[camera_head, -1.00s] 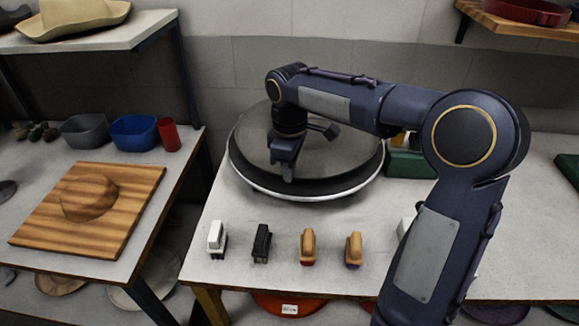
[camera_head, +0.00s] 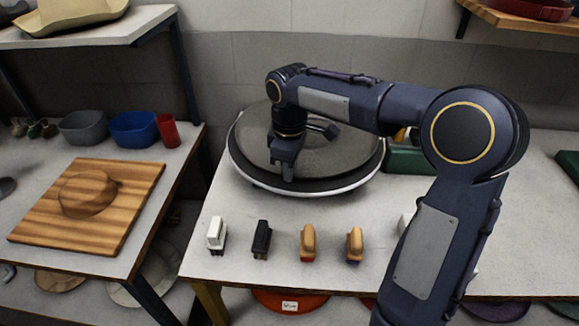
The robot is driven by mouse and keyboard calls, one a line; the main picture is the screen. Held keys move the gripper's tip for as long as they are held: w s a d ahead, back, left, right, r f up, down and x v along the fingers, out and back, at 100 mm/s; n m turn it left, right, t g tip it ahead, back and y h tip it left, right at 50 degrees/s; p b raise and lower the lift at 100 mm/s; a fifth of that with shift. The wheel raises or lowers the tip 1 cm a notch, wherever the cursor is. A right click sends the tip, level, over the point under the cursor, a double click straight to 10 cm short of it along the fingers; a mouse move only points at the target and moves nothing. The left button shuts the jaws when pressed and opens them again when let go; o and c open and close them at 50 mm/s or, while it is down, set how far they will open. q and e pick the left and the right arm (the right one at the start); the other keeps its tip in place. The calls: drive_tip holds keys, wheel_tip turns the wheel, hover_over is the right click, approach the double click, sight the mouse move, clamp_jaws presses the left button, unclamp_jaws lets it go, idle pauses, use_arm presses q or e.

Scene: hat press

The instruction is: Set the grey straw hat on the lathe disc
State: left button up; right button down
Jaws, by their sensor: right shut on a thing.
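The grey straw hat (camera_head: 345,150) shows as a wide, round, speckled grey surface over the lathe disc. The lathe disc (camera_head: 345,186) is round and dark with a white rim, on the right-hand table. My right gripper (camera_head: 288,174) points down at the hat's near left edge and is shut on it. My gripper and forearm hide part of the hat, and I cannot make out its crown. Whether the hat's whole underside touches the disc is not clear. My left gripper is not in view.
Several small brush-like blocks (camera_head: 307,243) stand in a row along the table's front. A green box (camera_head: 408,160) is behind my right arm. On the left table are a wooden hat block on a board (camera_head: 125,222), bowls (camera_head: 134,129) and a red cup (camera_head: 168,131).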

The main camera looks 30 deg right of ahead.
drive_tip(key=shift+f, duration=0.15)
drive_tip(key=c, duration=1.5)
unclamp_jaws()
drive_tip(key=shift+o, duration=0.2)
wheel_tip(320, 180, up, 8)
drive_tip(key=shift+f+p, duration=0.2)
drive_tip(key=shift+p, duration=0.15)
drive_tip(key=shift+s+r, duration=0.1)
drive_tip(key=shift+r, duration=0.05)
drive_tip(key=s+a+f+m+t+y, duration=0.1)
drive_tip(key=s+f+m, duration=0.2)
drive_tip(key=s, duration=0.4)
drive_tip(key=s+a+f+m+t+y, duration=0.1)
drive_tip(key=s+a+f+m+t, duration=0.1)
drive_tip(key=s, duration=0.6)
drive_tip(key=s+a+f+m+t+y, duration=0.1)
drive_tip(key=s+f+m+t, duration=0.1)
drive_tip(key=s+f+m, duration=0.2)
drive_tip(key=s+m, duration=0.2)
drive_tip(key=s, duration=0.1)
drive_tip(key=shift+s+a+y, duration=0.15)
drive_tip(key=shift+s+y, duration=0.25)
drive_tip(key=shift+r, duration=0.1)
